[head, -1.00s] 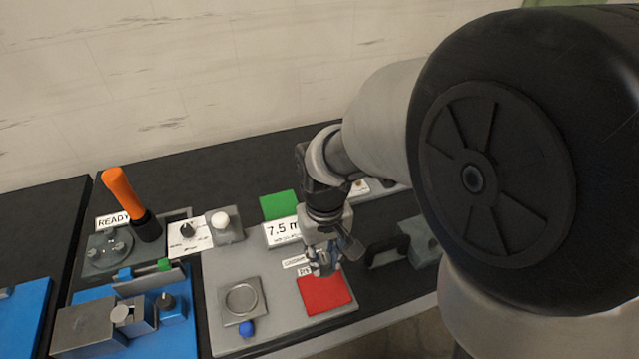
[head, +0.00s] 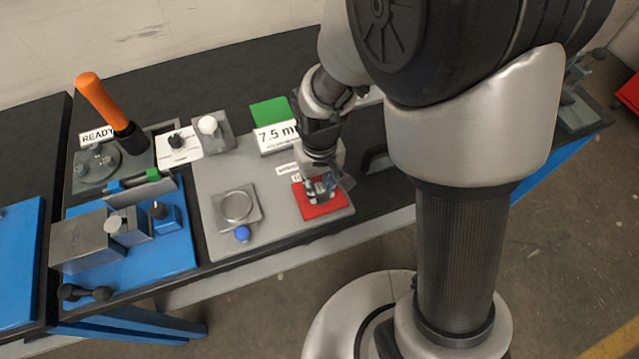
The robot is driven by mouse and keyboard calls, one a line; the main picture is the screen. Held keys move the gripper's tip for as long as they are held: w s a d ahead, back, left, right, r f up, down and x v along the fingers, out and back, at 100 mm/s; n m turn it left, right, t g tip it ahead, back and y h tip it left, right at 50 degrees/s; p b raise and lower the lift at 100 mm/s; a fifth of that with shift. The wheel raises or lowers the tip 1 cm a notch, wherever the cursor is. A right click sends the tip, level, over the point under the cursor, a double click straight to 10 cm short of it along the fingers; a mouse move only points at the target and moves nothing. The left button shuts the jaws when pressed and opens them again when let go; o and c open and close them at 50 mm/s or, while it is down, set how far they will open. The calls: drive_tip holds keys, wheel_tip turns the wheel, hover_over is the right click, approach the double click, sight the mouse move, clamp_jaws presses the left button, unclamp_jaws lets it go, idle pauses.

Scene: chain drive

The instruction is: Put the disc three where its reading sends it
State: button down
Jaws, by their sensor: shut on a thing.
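My gripper (head: 321,194) points down over the middle of the red square (head: 335,208). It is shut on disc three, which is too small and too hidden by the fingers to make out. I cannot tell whether the disc touches the red square. The display (head: 277,136) reads "7.5 mm", with smaller text I cannot read. A green square (head: 270,112) lies behind the display with nothing seen on it. The gauge with a round seat (head: 237,206) stands left of the red square, and no disc is clearly visible on it.
A blue knob (head: 242,234) sits before the gauge. A white-topped post (head: 208,126), a dial card (head: 178,143) and an orange lever (head: 103,101) by a READY sign (head: 97,136) stand left. A blue fixture (head: 160,238) fills the front left. A dark handle (head: 376,160) stands right of my gripper.

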sight(320, 188)
drive_tip(key=shift+f, duration=0.1)
drive_tip(key=c, duration=1.3)
unclamp_jaws()
wheel_tip(320, 188, up, 12)
drive_tip(key=p, duration=0.4)
drive_tip(key=s+d+r+m+t, duration=0.1)
drive_tip(key=s+d+r, duration=0.2)
drive_tip(key=s+r, duration=0.1)
drive_tip(key=s+d+r+m+t, duration=0.1)
drive_tip(key=s+d+r+t, duration=0.1)
drive_tip(key=s+d+r, duration=0.2)
drive_tip(key=s+d+r+m+t, duration=0.1)
drive_tip(key=s+d+r, duration=0.3)
drive_tip(key=s+r, duration=0.1)
drive_tip(key=shift+s+r+t, duration=0.25)
drive_tip(key=shift+r+t, duration=0.05)
drive_tip(key=shift+r, duration=0.5)
